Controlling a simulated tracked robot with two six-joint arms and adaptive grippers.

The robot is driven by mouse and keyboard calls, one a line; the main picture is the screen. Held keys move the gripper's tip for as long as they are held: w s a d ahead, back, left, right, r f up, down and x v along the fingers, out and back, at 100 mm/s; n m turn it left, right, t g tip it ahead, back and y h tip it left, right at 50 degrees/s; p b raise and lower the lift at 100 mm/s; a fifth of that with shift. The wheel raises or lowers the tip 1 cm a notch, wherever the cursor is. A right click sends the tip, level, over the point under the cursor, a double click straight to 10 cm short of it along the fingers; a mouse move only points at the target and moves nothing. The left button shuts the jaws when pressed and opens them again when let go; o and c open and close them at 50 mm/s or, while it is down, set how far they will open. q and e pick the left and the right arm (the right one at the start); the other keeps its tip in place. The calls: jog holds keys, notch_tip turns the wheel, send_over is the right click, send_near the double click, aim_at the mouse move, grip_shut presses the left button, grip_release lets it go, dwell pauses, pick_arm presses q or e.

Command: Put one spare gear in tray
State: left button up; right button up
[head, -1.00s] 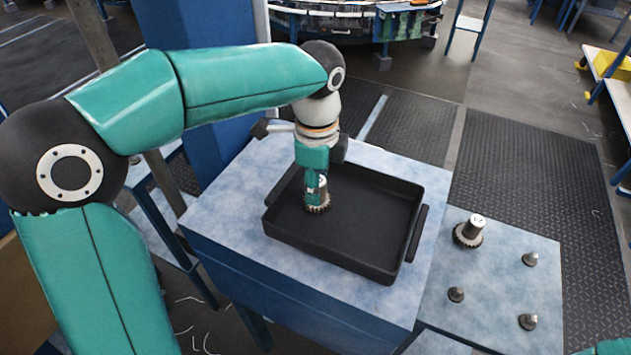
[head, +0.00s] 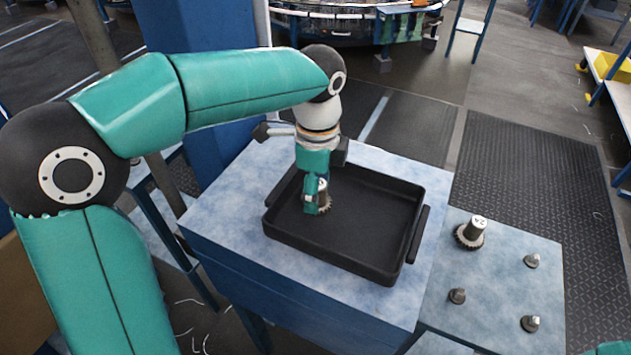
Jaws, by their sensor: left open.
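A black tray (head: 365,262) lies on the blue-topped cabinet. A spare gear (head: 326,198), a toothed disc with a metal hub, is in the tray's left part, partly hidden by my left gripper. My left gripper (head: 314,205) points down into the tray, open, with a finger beside the gear's hub. Whether that finger still touches the gear cannot be told. Another spare gear (head: 470,233) with a marked hub stands on the lower side table to the right. My right gripper is out of view; only a teal piece of my right arm shows at the bottom right corner.
The side table (head: 490,275) also carries several bare metal pegs, one of them at the front right (head: 529,323). The cabinet top (head: 225,213) is clear around the tray. The tray's middle and right are empty. The loom (head: 345,22) stands behind.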

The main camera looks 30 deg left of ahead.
pick_arm(q)
notch_tip(320, 180, up, 12)
dwell(0.6)
jog(key=shift+f, duration=0.1)
